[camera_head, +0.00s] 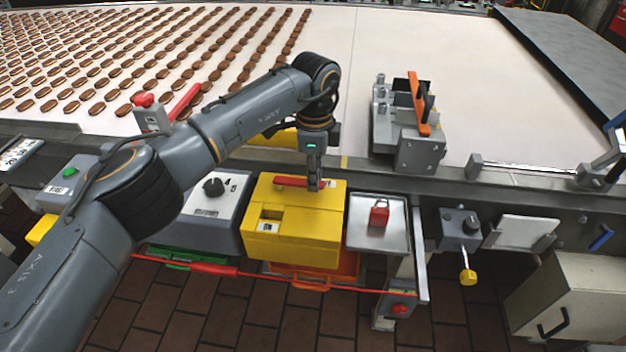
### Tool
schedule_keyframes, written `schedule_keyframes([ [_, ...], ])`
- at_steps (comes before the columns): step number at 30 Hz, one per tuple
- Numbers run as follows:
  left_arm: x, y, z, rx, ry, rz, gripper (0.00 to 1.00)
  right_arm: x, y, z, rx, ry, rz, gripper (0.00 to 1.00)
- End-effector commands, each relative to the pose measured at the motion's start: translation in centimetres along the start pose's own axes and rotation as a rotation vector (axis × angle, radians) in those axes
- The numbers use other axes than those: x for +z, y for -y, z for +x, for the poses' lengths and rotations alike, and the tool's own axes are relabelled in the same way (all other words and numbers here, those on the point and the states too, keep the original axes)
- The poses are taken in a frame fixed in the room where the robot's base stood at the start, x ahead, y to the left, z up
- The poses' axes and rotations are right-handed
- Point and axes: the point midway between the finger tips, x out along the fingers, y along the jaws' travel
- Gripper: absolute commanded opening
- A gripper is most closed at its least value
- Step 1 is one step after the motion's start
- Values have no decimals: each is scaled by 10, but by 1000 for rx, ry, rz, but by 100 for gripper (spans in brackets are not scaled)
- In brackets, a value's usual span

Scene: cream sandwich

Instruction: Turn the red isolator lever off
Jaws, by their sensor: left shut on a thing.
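The red isolator lever (290,181) lies roughly level across the top of the yellow box (335,205), its free length pointing left. My left gripper (314,184) reaches down from above and is shut on the lever near its right end. The fingertips hide part of the lever and its pivot. My right gripper is not in view.
A grey box with a black knob (213,187) stands left of the yellow box. A tray (358,240) with a red padlock (379,213) is to the right. Behind is a conveyor (400,40) with rows of brown biscuits. A red cord (340,289) runs along the front.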

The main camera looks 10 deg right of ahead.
Motion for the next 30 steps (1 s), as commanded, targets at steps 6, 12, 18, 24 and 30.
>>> schedule_keyframes([
  [6,0,3,-1,-4,0,-28,0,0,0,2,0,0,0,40],
  [12,0,4,-1,-4,0,-33,0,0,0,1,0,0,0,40],
  [18,0,4,-2,-5,0,-33,26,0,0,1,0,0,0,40],
  [24,0,3,-1,-3,0,-31,43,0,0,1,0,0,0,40],
  [30,0,3,-2,-2,0,-30,43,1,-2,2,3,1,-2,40],
])
